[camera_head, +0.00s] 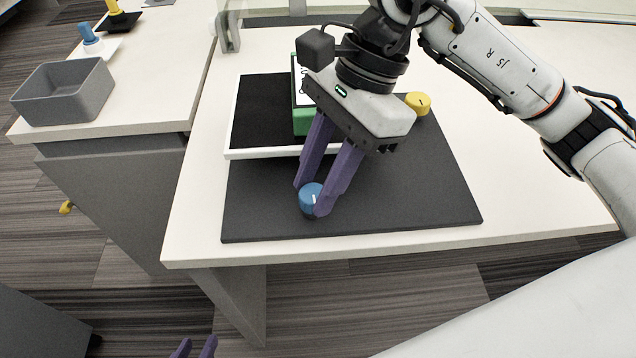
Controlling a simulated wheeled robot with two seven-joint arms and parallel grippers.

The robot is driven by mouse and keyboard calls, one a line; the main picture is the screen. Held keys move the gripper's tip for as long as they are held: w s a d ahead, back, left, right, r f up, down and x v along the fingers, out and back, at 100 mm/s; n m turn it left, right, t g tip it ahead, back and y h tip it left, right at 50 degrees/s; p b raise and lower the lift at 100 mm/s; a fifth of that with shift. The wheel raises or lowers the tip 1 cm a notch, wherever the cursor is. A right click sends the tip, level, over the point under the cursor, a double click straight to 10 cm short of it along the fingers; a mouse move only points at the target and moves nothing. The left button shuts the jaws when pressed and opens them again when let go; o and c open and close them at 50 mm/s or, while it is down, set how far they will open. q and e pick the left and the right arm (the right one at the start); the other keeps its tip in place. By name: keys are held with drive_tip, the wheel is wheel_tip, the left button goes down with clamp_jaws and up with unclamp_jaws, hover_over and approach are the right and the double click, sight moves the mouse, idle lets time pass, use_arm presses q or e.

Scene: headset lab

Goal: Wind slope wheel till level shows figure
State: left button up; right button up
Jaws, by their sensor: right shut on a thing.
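A blue knob (309,205) with a white mark stands near the front of a dark grey base board (420,205). My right gripper (318,200) reaches down from above and is shut on the blue knob, one purple finger on each side. A yellow knob (418,103) with a dark mark stands at the back right of the board. A green device with a white face (301,92), likely the level, stands on a black plate with a white rim (262,154). My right gripper hides most of its face, so no figure is readable. My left gripper (195,349) shows only its fingertips, apart and empty, at the bottom edge.
A grey open bin (63,92) stands on the side counter at left. Behind it are a blue peg-like part (91,39) on a white plate and a yellow one (113,7) on a dark plate. The white table (200,215) is clear around the board.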

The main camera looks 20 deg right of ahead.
drive_tip(key=o, duration=1)
drive_tip(key=shift+d+r, duration=0.1)
drive_tip(key=p+v, duration=0.1)
drive_tip(key=v, duration=0.9)
drive_tip(key=shift+r+p, duration=0.1)
drive_tip(key=shift+p, duration=0.3)
drive_tip(key=shift+s, duration=0.1)
